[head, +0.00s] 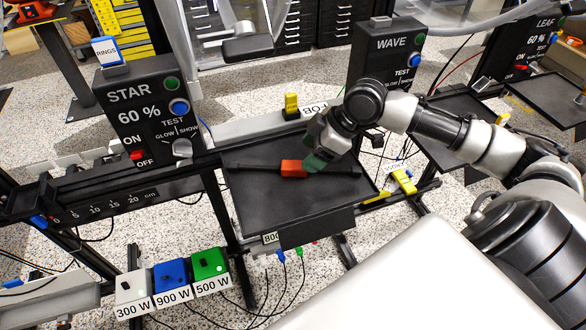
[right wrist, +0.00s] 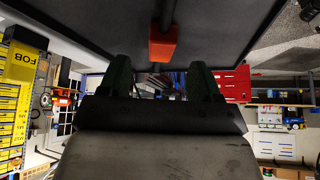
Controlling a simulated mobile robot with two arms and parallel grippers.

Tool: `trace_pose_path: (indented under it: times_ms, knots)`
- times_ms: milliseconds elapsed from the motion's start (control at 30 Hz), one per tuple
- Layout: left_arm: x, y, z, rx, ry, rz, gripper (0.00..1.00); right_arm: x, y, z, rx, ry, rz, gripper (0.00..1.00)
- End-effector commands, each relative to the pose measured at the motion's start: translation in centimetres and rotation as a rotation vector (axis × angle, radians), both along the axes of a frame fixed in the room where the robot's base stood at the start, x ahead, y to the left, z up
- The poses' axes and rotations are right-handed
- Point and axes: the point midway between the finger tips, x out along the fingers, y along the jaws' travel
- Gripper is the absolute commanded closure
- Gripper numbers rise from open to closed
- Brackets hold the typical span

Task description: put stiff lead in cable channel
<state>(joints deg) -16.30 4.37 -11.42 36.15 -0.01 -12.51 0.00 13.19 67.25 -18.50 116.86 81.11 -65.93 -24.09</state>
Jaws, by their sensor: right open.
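The stiff lead looks like a thin black rod (head: 340,171) with an orange-red block (head: 292,168) in its middle. It lies across a dark tray (head: 290,205) in the head view. My right gripper (head: 313,165) is low over the tray, just right of the block. In the right wrist view its green fingers (right wrist: 158,75) are apart with nothing between them. The orange-red block (right wrist: 162,43) shows just past the fingertips. I cannot tell for sure which part is the cable channel. My left gripper is not in view.
A STAR panel (head: 142,115) stands left of the tray and a WAVE panel (head: 388,55) behind it. A ruled dark rail (head: 130,198) runs at left. White, blue and green wattage boxes (head: 172,275) sit front left. Another dark tray (head: 455,125) is at right.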

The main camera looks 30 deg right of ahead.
Motion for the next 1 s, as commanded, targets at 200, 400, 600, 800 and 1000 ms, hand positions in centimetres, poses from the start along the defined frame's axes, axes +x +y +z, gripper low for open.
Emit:
trace_pose_path:
  times_ms: [200, 400, 600, 800, 1000]
  knots:
    - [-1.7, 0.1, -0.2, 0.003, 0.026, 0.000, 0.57, 1.2, 2.0, -2.1, 0.006, 0.003, 0.001, 0.36]
    - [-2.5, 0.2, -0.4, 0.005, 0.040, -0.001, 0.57, 1.8, 2.7, -3.9, 0.000, 0.002, 0.000, 0.36]
    - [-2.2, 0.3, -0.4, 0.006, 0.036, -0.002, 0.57, 1.8, 2.8, -4.0, -0.001, 0.002, 0.001, 0.36]
    - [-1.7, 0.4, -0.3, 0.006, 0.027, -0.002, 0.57, 1.8, 2.8, -4.0, -0.001, 0.002, 0.001, 0.61]
    - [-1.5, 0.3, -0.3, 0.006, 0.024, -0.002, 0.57, 1.8, 2.7, -4.0, -0.001, 0.002, 0.001, 0.91]
